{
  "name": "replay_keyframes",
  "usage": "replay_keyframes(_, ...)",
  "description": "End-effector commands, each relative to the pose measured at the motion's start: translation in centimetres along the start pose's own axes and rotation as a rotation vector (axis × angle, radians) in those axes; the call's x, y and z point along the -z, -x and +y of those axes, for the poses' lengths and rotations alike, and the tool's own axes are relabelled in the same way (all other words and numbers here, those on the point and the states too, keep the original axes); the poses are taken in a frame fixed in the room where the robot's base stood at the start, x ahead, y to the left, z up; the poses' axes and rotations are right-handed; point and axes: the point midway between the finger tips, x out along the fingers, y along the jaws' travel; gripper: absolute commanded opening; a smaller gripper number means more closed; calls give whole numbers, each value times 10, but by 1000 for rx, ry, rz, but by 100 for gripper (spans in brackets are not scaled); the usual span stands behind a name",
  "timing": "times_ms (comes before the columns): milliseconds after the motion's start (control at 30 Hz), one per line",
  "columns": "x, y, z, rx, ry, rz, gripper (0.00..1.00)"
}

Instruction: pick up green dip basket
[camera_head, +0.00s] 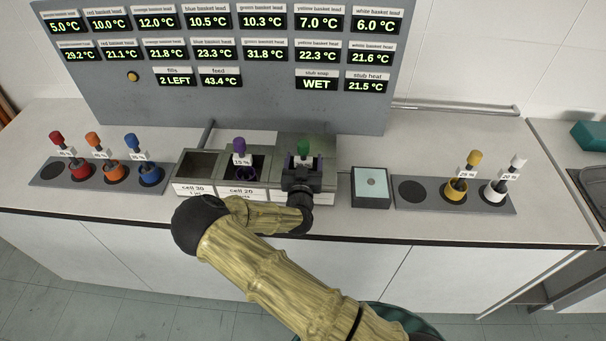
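The green dip basket shows only as its green knob (303,146) and a label below it, above the rightmost cell of the grey bath block. Its lower part is hidden by my gripper and the cell. My gripper (302,172) is right at this basket, in front of and around its label, with my arm reaching up from the bottom of the view. I cannot tell whether the fingers touch or hold the handle. A purple basket (239,146) stands in the middle cell, labelled cell 20. The left cell (200,164), labelled cell 30, looks empty.
A left rack (52,174) holds red, orange and blue baskets. A right rack (412,192) holds yellow and white baskets. Each has a vacant round place. A small box with a pale top (370,184) stands right of the cells. A grey display panel (240,100) rises behind.

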Motion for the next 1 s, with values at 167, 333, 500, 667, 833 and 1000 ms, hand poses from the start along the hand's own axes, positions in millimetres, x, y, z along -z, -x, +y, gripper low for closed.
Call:
replay_keyframes(167, 0, -8, 0, 1, 0, 0, 75)
replay_keyframes(333, -1, -7, 0, 1, -1, 0, 75)
replay_keyframes(500, -1, -7, 0, 0, -1, 0, 75)
replay_keyframes(667, -1, -7, 0, 0, -1, 0, 67)
replay_keyframes(833, -1, -7, 0, 1, -1, 0, 33)
replay_keyframes(1000, -1, -7, 0, 1, 0, -1, 1)
